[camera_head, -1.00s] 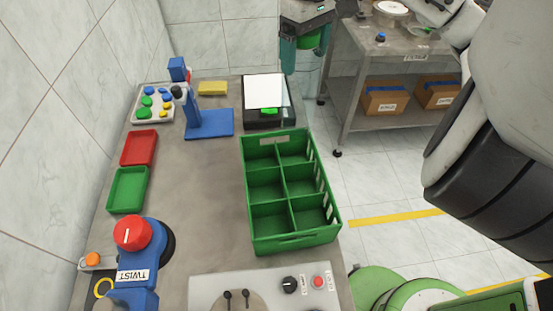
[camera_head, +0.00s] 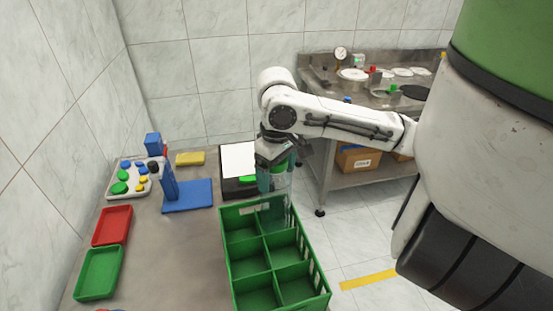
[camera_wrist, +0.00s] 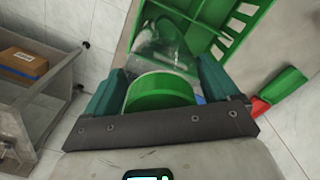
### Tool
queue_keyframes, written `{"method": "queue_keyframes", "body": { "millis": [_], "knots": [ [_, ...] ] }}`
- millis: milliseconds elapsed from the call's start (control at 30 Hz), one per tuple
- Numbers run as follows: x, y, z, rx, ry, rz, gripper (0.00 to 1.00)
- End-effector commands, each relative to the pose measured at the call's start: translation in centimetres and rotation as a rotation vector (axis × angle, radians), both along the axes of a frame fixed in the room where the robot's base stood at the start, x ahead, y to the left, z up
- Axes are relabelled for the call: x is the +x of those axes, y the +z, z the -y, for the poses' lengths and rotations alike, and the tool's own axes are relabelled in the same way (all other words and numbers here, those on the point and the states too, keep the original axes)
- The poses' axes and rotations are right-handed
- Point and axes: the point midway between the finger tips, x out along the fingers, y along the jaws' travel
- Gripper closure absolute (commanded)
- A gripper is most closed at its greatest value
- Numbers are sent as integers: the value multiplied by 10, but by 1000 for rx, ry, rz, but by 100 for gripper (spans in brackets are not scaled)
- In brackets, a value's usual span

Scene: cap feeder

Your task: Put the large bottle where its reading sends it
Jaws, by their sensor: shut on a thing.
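My gripper (camera_head: 276,180) is shut on the large bottle, a clear bottle with a green cap. In the wrist view, the two dark teal fingers (camera_wrist: 160,88) clasp the green cap (camera_wrist: 160,92), and the clear body (camera_wrist: 167,50) points away toward the green crate (camera_wrist: 234,24). In the head view, the bottle hangs at the far end of the green divided crate (camera_head: 325,293), beside the black scale (camera_head: 236,188). Whether the bottle's lower end is inside a far compartment is unclear. The visible compartments look empty. The scale's reading is not legible.
A red tray (camera_head: 112,226) and a green tray (camera_head: 98,273) lie at the left. A blue stand (camera_head: 188,196), a yellow block (camera_head: 190,158) and a tray of coloured caps (camera_head: 128,180) stand further back. A second bench (camera_head: 345,180) with boxes below is behind right.

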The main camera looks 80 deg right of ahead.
Motion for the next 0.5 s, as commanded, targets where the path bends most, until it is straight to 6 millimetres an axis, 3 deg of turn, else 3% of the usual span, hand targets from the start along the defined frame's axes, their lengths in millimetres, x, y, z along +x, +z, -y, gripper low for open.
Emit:
{"method": "queue_keyframes", "body": {
  "millis": [500],
  "knots": [
    [0,-44,1,-3,0,2,96]
  ]
}}
